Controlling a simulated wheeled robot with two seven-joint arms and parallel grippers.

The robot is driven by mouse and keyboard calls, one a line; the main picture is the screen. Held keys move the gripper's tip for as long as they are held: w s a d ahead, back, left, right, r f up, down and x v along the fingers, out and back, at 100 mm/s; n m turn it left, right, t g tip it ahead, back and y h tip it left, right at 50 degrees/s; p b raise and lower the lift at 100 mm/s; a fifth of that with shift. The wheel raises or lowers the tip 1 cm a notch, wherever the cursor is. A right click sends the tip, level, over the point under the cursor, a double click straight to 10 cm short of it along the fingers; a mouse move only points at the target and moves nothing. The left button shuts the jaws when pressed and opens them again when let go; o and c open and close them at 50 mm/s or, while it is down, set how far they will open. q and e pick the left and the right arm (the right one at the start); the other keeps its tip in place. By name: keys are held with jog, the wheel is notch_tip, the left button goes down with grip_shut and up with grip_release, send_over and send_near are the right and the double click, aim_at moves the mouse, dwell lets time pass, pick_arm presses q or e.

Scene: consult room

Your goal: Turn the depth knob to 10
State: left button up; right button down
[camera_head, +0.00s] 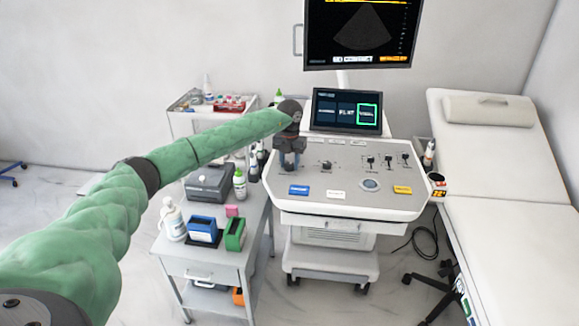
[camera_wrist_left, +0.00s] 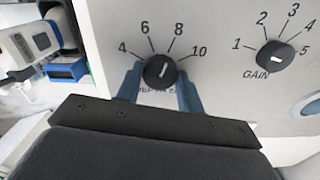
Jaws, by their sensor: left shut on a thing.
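The depth knob (camera_wrist_left: 160,71) is a round black knob with a white mark, on the light grey panel. A scale of 4, 6, 8 and 10 arcs above it. The mark is small and points up and slightly right, roughly toward 8. The label below the knob is partly covered. My left gripper (camera_wrist_left: 159,76) is shut on the knob, with one blue finger on each side. In the head view my left gripper (camera_head: 290,160) reaches down to the left part of the ultrasound console (camera_head: 330,205) and hides the knob. My right gripper is in neither view.
The gain knob (camera_wrist_left: 275,56) sits to the right, with clear panel between. Above the console are a small screen (camera_head: 346,111) and a large monitor (camera_head: 361,30). A cart (camera_head: 200,258) with bottles and boxes stands left, and an exam bed (camera_head: 485,160) right.

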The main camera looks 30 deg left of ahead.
pick_arm(q)
jog(key=shift+m+b, duration=0.6)
jog(key=shift+m, duration=0.2)
jog(key=m+b, duration=0.3)
jog(key=m, duration=0.1)
jog(key=shift+m, duration=0.4)
jog(key=shift+r+m+b, duration=0.1)
jog(key=shift+m+b, duration=0.65)
jog(key=shift+m, duration=0.35)
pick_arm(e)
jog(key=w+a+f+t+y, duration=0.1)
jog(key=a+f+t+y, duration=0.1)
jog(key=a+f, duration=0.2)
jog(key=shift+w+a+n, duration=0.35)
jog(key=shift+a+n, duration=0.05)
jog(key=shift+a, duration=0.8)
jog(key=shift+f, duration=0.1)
pick_arm(q)
jog(key=o, duration=1)
jog(key=shift+r, duration=0.1)
